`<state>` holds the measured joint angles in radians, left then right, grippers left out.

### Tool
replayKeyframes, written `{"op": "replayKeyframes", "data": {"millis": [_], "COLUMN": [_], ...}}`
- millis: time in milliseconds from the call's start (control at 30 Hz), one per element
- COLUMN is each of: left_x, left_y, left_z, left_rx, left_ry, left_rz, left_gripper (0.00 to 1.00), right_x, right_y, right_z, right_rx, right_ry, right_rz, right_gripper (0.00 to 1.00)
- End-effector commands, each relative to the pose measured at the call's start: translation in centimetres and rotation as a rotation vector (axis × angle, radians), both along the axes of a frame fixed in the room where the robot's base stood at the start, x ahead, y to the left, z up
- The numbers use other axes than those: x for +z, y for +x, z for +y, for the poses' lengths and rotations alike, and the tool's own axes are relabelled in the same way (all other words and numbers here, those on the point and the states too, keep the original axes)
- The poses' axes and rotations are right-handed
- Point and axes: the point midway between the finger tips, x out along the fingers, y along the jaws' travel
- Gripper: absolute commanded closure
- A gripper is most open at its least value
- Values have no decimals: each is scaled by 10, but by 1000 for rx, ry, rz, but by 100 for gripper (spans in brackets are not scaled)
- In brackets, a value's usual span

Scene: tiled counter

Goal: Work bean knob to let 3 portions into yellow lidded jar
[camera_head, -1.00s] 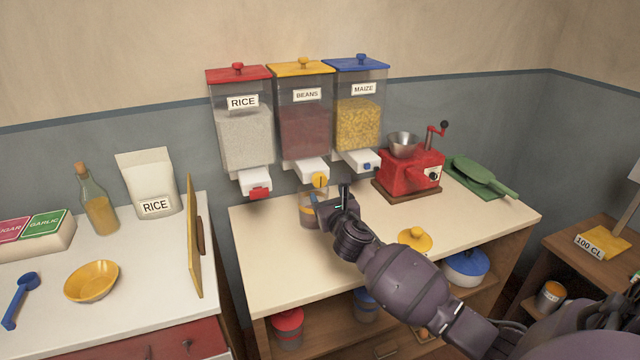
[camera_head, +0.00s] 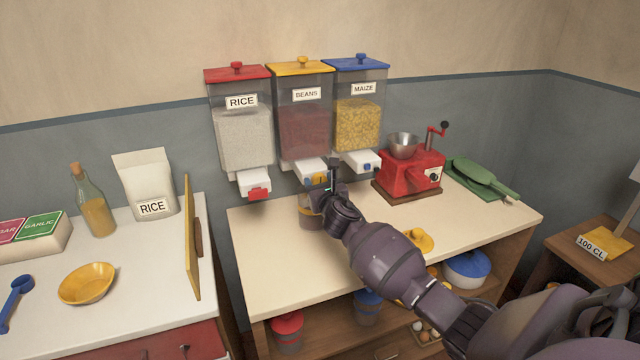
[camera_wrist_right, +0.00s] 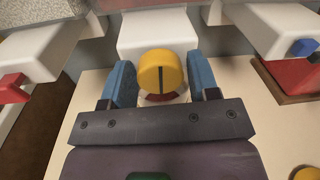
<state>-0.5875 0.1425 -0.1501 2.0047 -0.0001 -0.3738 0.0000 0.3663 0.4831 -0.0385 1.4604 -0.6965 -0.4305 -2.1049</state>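The beans dispenser (camera_head: 305,125) hangs on the wall between rice and maize, with a yellow lid and a white spout. Its yellow round knob (camera_wrist_right: 161,72) shows in the right wrist view with a dark line standing upright on it. My right gripper (camera_wrist_right: 161,85) is open, its blue fingers on either side of the knob, with gaps visible; in the head view the right gripper (camera_head: 326,180) is at the spout. A clear jar (camera_head: 309,213) stands on the counter under the spout, partly hidden by my gripper. The yellow lid (camera_head: 418,241) lies on the counter, partly behind my arm. My left gripper is out of view.
The rice dispenser (camera_head: 241,130) with a red knob and the maize dispenser (camera_head: 358,120) with a blue knob flank the beans. A red grinder (camera_head: 408,177) stands to the right. The counter's left front (camera_head: 275,260) is clear.

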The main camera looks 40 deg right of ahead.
Motion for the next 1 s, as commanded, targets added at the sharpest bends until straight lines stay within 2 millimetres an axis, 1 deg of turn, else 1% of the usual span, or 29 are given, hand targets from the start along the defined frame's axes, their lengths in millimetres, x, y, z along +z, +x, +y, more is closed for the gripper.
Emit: {"op": "replayKeyframes", "data": {"millis": [33, 200, 233, 400, 567, 767, 1000], "left_x": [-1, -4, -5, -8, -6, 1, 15], "left_y": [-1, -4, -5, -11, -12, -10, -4], "left_z": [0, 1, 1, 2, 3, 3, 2], "left_rx": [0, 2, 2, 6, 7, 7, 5], "left_ry": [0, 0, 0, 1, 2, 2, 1], "left_rz": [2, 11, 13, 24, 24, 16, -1], "left_gripper": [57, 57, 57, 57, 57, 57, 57], "right_x": [0, 0, 0, 0, 1, 2, 3], "right_y": [0, 0, 0, 0, 0, 0, 0], "right_z": [0, 0, 0, 0, 0, 0, 0], "right_rx": [0, 0, 0, 0, 0, -2, -1], "right_ry": [0, 0, 0, 11, 56, 179, 392], "right_rz": [0, 0, 0, -2, -14, -43, -94], "right_gripper": [53, 79, 80, 80, 80, 80, 80]}}
